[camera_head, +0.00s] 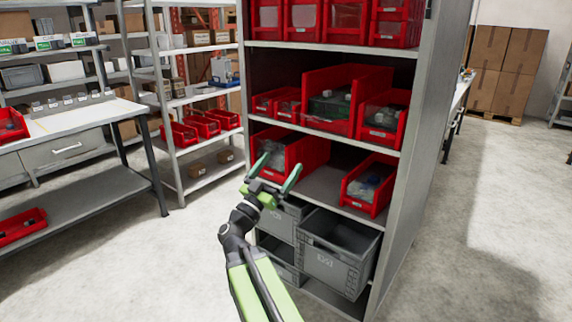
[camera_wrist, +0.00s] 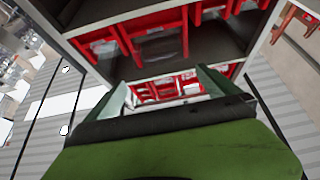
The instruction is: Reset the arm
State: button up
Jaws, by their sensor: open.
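My green arm reaches forward and up from the bottom of the head view. My gripper (camera_head: 276,168) is open, its two green fingers spread apart in front of a red bin (camera_head: 272,150) on a middle shelf of the grey shelf unit (camera_head: 408,190). I see nothing held between the fingers. In the wrist view my gripper (camera_wrist: 182,80) also shows open, with red bins (camera_wrist: 165,88) visible beyond the gap. I cannot tell whether the fingers touch the bin.
Another red bin (camera_head: 370,184) stands to the right on the same shelf. Grey crates (camera_head: 338,252) sit below. A workbench (camera_head: 70,130) stands at the left, and stacked cardboard boxes (camera_head: 506,65) stand at the back right. The floor (camera_head: 480,220) right of the unit is clear.

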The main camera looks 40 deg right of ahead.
jog(key=shift+a, duration=0.1)
dwell(0.4)
jog(key=s+a+f+n+g+y, duration=0.1)
jog(key=a+f+n+g+y, duration=0.1)
jog(key=a+f+y, duration=0.7)
jog(key=s+a+f+n+g+y, duration=0.1)
jog(key=a+f+n+g+y, duration=0.2)
jog(key=f, duration=1)
jog(key=s+a+f+n+y, duration=0.1)
jog(key=a+f+y, duration=0.6)
jog(key=f, duration=0.4)
jog(key=s+a+f+n+g+y, duration=0.1)
jog(key=s+a+n+y, duration=0.1)
jog(key=a+n, duration=0.3)
jog(key=s+a+f+n+g+y, duration=0.1)
jog(key=a+f+n+y, duration=0.15)
jog(key=a, duration=0.45)
notch_tip(320, 180, up, 22)
jog(key=n+p, duration=0.1)
jog(key=p, duration=2)
jog(key=shift+f+h, duration=0.1)
jog(key=shift+h, duration=0.15)
